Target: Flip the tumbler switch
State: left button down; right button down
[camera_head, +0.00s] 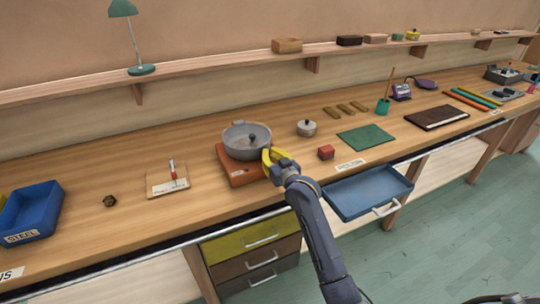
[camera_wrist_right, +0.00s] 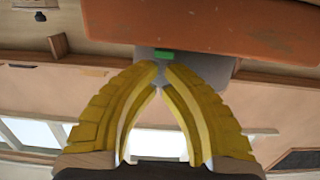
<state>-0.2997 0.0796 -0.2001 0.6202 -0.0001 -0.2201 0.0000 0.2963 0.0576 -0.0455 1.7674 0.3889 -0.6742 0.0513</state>
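My right gripper (camera_head: 268,155) is at the right side of an orange box (camera_head: 241,178) that carries a grey pan (camera_head: 247,141). In the right wrist view its yellow fingertips (camera_wrist_right: 162,68) come together with almost no gap and nothing clear between them. Just beyond them is a grey piece with a green patch (camera_wrist_right: 164,55), beside the orange box (camera_wrist_right: 215,25); whether they touch cannot be told. A small board with a red-handled upright piece (camera_head: 173,173) stands to the left. My left gripper is out of view.
An open blue drawer (camera_head: 368,190) juts from the bench front. A blue tray (camera_head: 31,211) is at the left; bench between it and the board is mostly clear.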

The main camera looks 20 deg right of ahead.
jog(key=shift+w+f, duration=0.3)
jog(key=shift+f, duration=0.15)
jog(key=shift+r, duration=0.2)
